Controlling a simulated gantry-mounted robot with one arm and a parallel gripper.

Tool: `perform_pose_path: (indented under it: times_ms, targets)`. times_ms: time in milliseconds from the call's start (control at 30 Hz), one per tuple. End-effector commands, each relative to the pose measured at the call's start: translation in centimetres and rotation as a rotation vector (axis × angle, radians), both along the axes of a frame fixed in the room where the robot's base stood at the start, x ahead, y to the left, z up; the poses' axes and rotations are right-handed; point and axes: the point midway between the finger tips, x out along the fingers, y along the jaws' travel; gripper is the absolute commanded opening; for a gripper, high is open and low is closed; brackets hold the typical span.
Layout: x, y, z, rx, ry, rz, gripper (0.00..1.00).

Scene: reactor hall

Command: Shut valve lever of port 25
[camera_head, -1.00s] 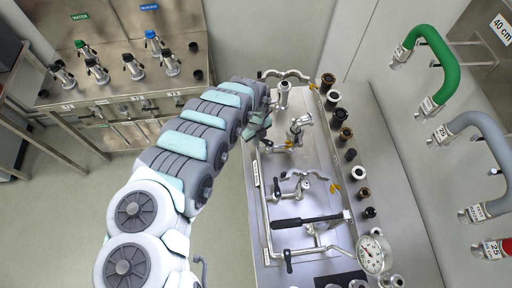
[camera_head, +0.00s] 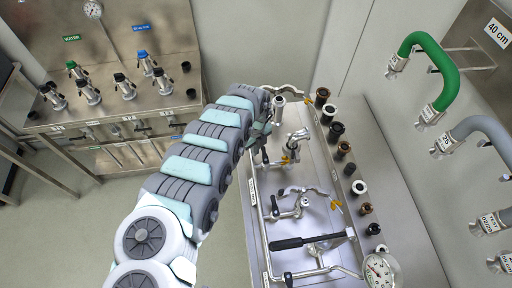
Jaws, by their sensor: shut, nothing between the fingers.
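Metal pipework with several small levers runs along the steel bench (camera_head: 345,215) at centre right. A lever with a long black handle (camera_head: 300,242) lies across its lower part. A smaller dark-handled lever (camera_head: 275,208) sits above it, and another metal valve (camera_head: 296,140) stands near the bench's far end. Port labels here are too small to read, so I cannot tell which lever belongs to port 25. My gripper (camera_head: 259,134) is shut and empty, over the bench's far left edge beside the pipework. My arm hides the floor and part of the bench's left side.
A row of dark, brown and metal fittings (camera_head: 344,150) lines the bench's right side. A round gauge (camera_head: 378,269) stands at its near end. Green (camera_head: 440,65) and grey (camera_head: 482,132) hoses hang on the right wall. A second steel station (camera_head: 150,50) stands back left.

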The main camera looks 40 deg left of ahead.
Motion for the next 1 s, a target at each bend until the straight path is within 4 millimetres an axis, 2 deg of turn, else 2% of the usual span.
perform_pose_path:
  times_ms: [267, 800, 1000]
  targets:
    - [-0.4, 0.1, 0.8, 0.001, -0.001, 0.0, 0.0]
    - [-0.3, 0.1, 7.0, 0.001, -0.002, -0.001, 0.0]
    - [-0.4, 0.1, 7.0, 0.001, -0.002, 0.0, 0.0]
